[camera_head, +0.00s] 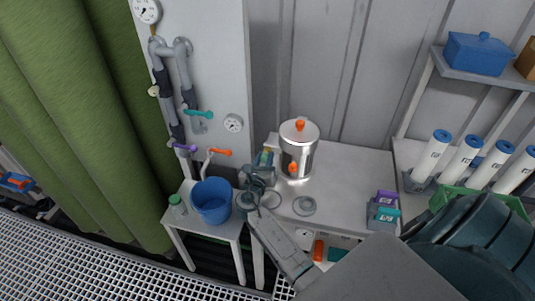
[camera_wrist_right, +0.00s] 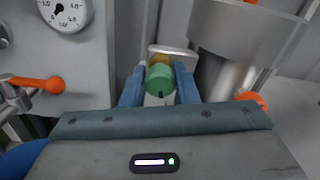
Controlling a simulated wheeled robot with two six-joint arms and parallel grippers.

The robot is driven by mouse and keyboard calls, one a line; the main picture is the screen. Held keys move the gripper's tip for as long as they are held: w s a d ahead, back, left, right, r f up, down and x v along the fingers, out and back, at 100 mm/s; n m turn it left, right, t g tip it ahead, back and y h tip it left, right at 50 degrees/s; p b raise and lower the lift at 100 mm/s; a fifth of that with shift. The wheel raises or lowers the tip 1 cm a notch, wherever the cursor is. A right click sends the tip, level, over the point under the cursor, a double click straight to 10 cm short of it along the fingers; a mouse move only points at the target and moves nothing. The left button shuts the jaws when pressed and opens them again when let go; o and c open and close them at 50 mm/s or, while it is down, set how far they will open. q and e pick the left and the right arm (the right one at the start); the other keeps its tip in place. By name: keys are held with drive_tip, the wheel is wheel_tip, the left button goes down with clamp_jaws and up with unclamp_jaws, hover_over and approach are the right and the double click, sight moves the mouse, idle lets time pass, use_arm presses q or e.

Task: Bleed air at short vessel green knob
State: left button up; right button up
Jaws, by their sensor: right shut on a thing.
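The green knob (camera_wrist_right: 160,80) sits in front of a yellow part, on a pale block beside a steel vessel (camera_wrist_right: 238,50). My right gripper (camera_wrist_right: 158,84) has its two blue fingers on either side of the knob and is shut on it. In the head view, my right gripper (camera_head: 264,160) reaches up to the left side of the short steel vessel (camera_head: 297,160), which has orange knobs on its lid and low on its front. The green knob is mostly hidden there by the gripper. My left gripper is not in view.
Wall pipes carry teal, purple and orange handles (camera_head: 219,152). A gauge (camera_wrist_right: 66,12) is close by. Purple and teal boxes (camera_head: 384,212) stand right on the bench.

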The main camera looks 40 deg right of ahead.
drive_tip(key=shift+n+p, duration=0.45)
drive_tip(key=shift+n, duration=0.25)
drive_tip(key=n+p, duration=0.2)
drive_tip(key=p, duration=0.1)
drive_tip(key=shift+r, duration=0.25)
drive_tip(key=shift+f+n+p, duration=0.2)
drive_tip(key=shift+n+p, duration=0.5)
drive_tip(key=shift+n, duration=0.2)
drive_tip(key=shift+r+n+p, duration=0.15)
drive_tip(key=shift+n+p, duration=0.35)
drive_tip(key=shift+n, duration=0.1)
drive_tip(key=shift+f+n, duration=0.25)
drive_tip(key=shift+n, duration=1.25)
